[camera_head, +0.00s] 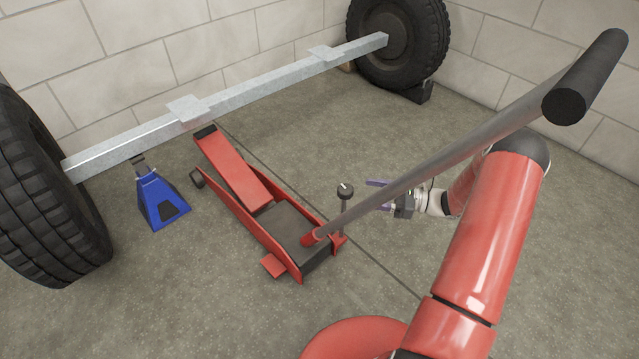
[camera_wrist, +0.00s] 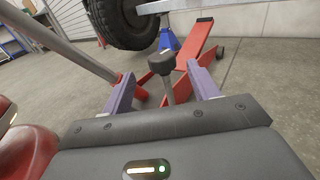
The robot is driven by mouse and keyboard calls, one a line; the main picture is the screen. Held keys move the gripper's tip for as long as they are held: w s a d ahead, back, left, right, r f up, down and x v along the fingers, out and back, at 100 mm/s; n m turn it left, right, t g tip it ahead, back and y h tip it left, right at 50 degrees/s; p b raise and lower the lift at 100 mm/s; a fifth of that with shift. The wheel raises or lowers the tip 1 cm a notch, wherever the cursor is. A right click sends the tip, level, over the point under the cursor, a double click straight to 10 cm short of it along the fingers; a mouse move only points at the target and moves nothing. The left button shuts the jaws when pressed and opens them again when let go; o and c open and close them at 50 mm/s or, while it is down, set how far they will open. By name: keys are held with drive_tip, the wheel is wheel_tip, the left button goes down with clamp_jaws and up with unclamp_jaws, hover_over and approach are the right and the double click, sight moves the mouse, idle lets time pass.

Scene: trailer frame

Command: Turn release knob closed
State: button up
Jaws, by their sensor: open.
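The release knob (camera_head: 345,190) is a black round knob with a white mark, on a thin upright stem at the handle end of the red floor jack (camera_head: 255,205). In the head view my gripper (camera_head: 374,195) is just right of the knob, with its purple fingers pointing left toward it. In the wrist view the knob (camera_wrist: 161,63) stands ahead, between the lines of the two open fingers (camera_wrist: 165,88). Its stem runs down between them. The fingers are apart and no contact with the knob shows. The knob's turned position cannot be told.
The jack's long grey handle (camera_head: 440,148) with a black grip slants over my gripper. A blue jack stand (camera_head: 158,198), a galvanized axle beam (camera_head: 245,92) and two tyres (camera_head: 400,42) stand behind. A wheel chock (camera_head: 418,92) touches the far tyre. Concrete floor right of the jack is clear.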

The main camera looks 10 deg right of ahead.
sight(346, 189)
drive_tip(key=x, duration=0.8)
drive_tip(key=shift+f+b, duration=0.1)
drive_tip(key=shift+b, duration=0.2)
drive_tip(key=c, duration=0.9)
drive_tip(key=shift+c, duration=0.2)
